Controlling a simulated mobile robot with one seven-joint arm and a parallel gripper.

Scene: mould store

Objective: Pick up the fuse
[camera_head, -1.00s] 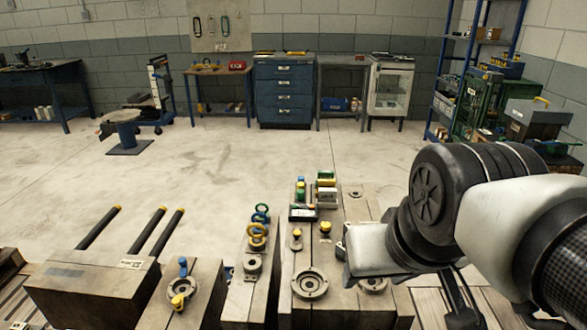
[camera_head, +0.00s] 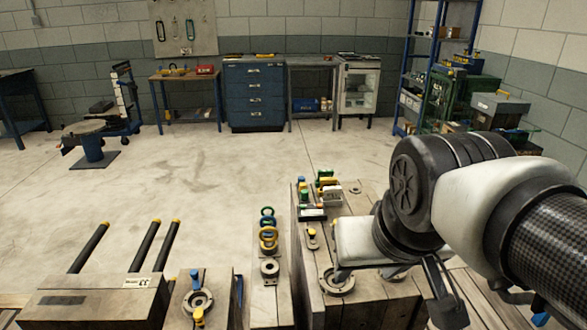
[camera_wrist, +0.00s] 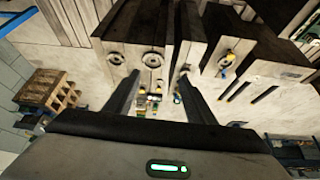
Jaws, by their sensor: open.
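Several small coloured items stand on top of a mould block (camera_head: 340,303) in front of me. They include a green, yellow and white cluster (camera_head: 329,187), a small green and yellow piece (camera_head: 303,192) and a flat dark-framed white piece (camera_head: 312,214). I cannot tell which of them is the fuse. My gripper (camera_wrist: 158,75) is open and empty, its two fingers apart. In the head view it hangs over the right part of the block, hiding some of its top. In the wrist view small coloured items (camera_wrist: 153,100) show between the fingers, well beyond them.
A narrower block beside it carries blue, green and yellow lifting eyes (camera_head: 268,238). A block with dark rods (camera_head: 143,245) stands at the left. A blue drawer cabinet (camera_head: 254,95) and a shelf rack stand at the back. The floor between is clear.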

